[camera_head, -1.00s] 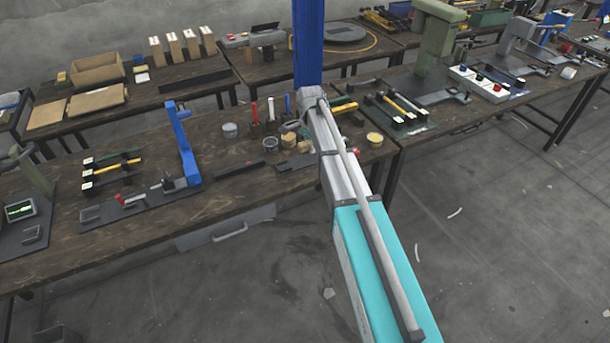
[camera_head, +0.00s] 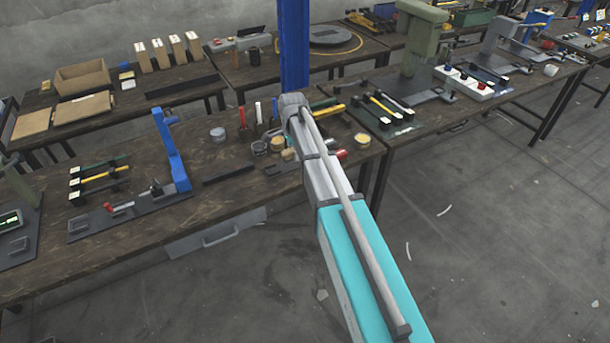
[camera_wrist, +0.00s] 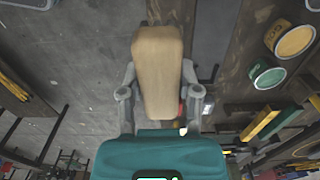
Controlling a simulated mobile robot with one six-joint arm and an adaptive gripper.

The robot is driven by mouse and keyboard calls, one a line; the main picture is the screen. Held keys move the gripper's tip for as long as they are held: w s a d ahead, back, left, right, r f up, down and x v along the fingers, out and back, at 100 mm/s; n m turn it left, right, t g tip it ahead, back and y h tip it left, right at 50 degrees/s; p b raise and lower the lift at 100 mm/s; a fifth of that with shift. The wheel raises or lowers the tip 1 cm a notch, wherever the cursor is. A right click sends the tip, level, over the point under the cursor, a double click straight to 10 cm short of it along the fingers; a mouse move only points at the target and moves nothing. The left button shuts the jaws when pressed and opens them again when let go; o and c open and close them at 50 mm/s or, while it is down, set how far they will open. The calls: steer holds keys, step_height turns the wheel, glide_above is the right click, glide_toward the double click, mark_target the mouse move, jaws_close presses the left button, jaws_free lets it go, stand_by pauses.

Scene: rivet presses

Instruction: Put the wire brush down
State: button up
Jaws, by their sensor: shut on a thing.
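The wire brush shows in the wrist view as a pale wooden block (camera_wrist: 157,72), which I take for its back or handle. No bristles can be made out. My gripper (camera_wrist: 160,105) has one finger on each side of the wood and is shut on it. In the head view my arm reaches over the wooden workbench (camera_head: 130,235). My gripper cannot be made out clearly there among the small items by the arm.
A blue press (camera_head: 172,150) stands on the bench at left, with a yellow-handled tool (camera_head: 103,176) beside it. A grey jar (camera_head: 217,134), upright tools and a yellow-topped jar (camera_head: 362,140) stand near my arm.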

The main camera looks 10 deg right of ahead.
steer(key=s+r+p, duration=0.1)
steer(key=s, duration=0.9)
steer(key=shift+s+a+r, duration=0.15)
steer(key=shift+s+a, duration=0.15)
steer(key=shift+a, duration=0.05)
steer(key=shift+w, duration=0.15)
steer(key=w+d+f+b, duration=0.1)
steer(key=w+f+b, duration=0.1)
steer(key=w, duration=0.1)
steer(key=w+d+f+b, duration=0.1)
steer(key=w+f+b, duration=0.2)
steer(key=w, duration=0.1)
steer(key=w+d+f+b, duration=0.1)
steer(key=w+f+b, duration=0.1)
steer(key=w+f, duration=0.1)
steer(key=shift+w+d+b, duration=0.1)
steer(key=shift+w+b, duration=0.3)
steer(key=shift+w, duration=0.3)
steer(key=shift+w+d+f+b, duration=0.15)
steer(key=shift+w+f+b, duration=0.35)
steer(key=shift+w, duration=0.05)
steer(key=shift+w+d+f+b, duration=0.1)
steer(key=shift+w+f+b, duration=0.35)
steer(key=shift+f+b, duration=0.3)
steer(key=shift+s+f+b, duration=0.1)
steer(key=shift+f+b, duration=1.15)
steer(key=shift+b, duration=0.05)
